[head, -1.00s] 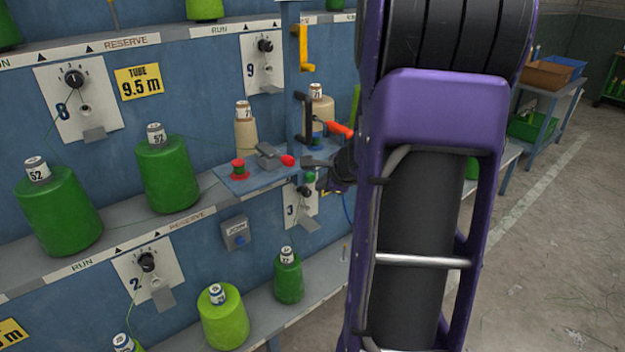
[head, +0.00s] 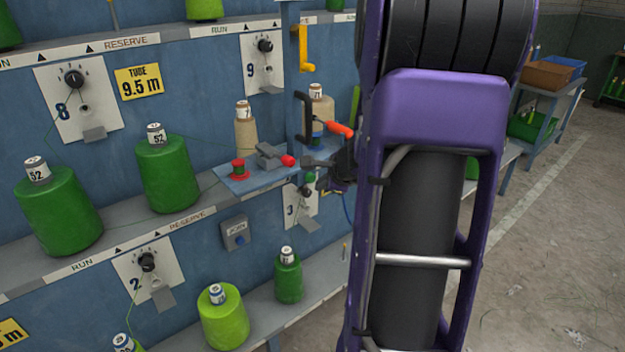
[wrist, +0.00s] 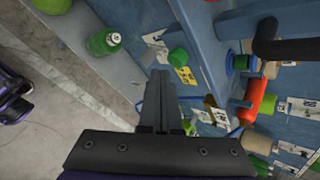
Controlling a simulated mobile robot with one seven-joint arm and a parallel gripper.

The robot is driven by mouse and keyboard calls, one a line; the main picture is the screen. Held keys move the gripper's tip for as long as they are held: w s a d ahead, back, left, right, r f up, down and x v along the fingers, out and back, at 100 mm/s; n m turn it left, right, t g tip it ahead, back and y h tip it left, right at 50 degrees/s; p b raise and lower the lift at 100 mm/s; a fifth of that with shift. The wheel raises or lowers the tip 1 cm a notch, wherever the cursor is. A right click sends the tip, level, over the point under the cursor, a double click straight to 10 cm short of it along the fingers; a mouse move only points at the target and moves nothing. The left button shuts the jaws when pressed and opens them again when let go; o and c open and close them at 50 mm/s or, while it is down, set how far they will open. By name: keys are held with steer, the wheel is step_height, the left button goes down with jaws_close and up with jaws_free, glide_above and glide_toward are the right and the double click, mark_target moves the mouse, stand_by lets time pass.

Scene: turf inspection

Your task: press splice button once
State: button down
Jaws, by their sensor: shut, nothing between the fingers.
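A green button (head: 309,178) sits at the blue shelf (head: 232,181) in the head view, just below my gripper (head: 306,161). In the wrist view a green round button (wrist: 178,57) stands out from a blue face, beside a yellow label (wrist: 186,76). My gripper (wrist: 161,73) shows there with its fingers together and empty. Its tips are close to the button, a little left and below it in the picture; I cannot tell if they touch. A red mushroom button (head: 238,167) stands on the shelf to the left. No splice wording is readable.
A grey device with a red-tipped lever (head: 287,160) is left of my fingers. A black handle (head: 303,117) and an orange-red grip (head: 340,131) are close above. Green yarn cones (head: 168,174) line the racks.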

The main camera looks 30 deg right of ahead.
steer(key=shift+w, duration=0.45)
steer(key=shift+w+a, duration=0.1)
steer(key=shift+w, duration=0.45)
stand_by(0.8)
steer(key=shift+s, duration=0.15)
steer(key=shift+s+b, duration=0.45)
steer(key=shift+s, duration=0.4)
steer(key=s, duration=0.1)
steer(key=s+b, duration=0.1)
steer(key=s, duration=0.3)
steer(key=shift+d, duration=0.25)
stand_by(0.7)
